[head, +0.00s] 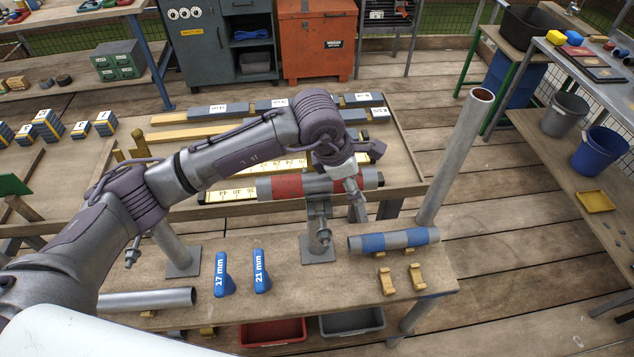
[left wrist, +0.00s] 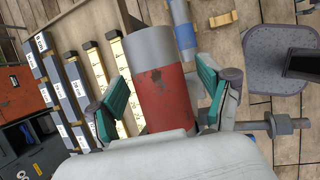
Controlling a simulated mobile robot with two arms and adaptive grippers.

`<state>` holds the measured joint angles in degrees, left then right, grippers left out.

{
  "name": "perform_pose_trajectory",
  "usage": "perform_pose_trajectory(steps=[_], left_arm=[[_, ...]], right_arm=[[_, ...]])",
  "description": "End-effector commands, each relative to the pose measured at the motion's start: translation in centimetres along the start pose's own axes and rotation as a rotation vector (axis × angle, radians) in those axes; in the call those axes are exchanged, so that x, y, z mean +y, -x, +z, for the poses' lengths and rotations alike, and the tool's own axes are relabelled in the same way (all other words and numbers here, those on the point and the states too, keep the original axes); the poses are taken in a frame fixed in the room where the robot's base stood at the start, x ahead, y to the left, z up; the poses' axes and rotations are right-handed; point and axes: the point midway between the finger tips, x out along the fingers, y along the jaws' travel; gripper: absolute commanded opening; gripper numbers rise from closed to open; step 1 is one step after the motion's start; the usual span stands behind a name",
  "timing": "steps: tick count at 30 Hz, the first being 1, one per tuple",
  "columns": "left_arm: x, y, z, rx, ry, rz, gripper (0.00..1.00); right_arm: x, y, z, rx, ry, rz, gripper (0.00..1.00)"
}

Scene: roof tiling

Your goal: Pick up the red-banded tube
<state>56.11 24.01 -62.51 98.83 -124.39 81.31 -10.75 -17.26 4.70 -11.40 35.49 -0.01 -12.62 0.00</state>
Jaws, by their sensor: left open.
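The red-banded tube (head: 285,186) is grey with a wide red band. In the head view it lies level on top of an upright post with a flat foot (head: 318,245), at the back of the front bench. My left gripper (head: 352,187) is over its right part, partly hidden by my wrist. In the left wrist view the tube (left wrist: 160,90) runs between the two green-padded fingers of my left gripper (left wrist: 164,90), which are spread apart on either side of the band. I cannot tell whether a pad touches it. My right gripper is out of view.
A blue-banded tube (head: 395,240) lies at the bench's right, near small wooden cradles (head: 387,281). A tall pipe (head: 455,155) stands beyond it. A yellow measuring stick (head: 228,195) is behind.

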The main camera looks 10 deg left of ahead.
Motion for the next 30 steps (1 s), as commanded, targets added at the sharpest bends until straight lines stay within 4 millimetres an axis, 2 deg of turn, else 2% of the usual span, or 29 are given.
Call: perform_pose_trajectory(steps=[2, 16, 25, 30], left_arm=[[0.0, 0.0, 0.0, 0.000, 0.000, 0.000, 0.79], [0.0, 0.0, 0.0, 0.000, 0.000, 0.000, 0.01], [0.0, 0.1, 0.1, -0.001, 0.000, 0.001, 0.00], [0.1, 0.6, 0.3, -0.001, 0.000, -0.001, 0.00]], right_arm=[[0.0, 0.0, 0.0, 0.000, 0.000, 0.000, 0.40], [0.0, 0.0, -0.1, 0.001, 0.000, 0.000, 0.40], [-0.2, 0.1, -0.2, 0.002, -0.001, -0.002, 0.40], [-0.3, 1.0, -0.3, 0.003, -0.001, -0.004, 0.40]])
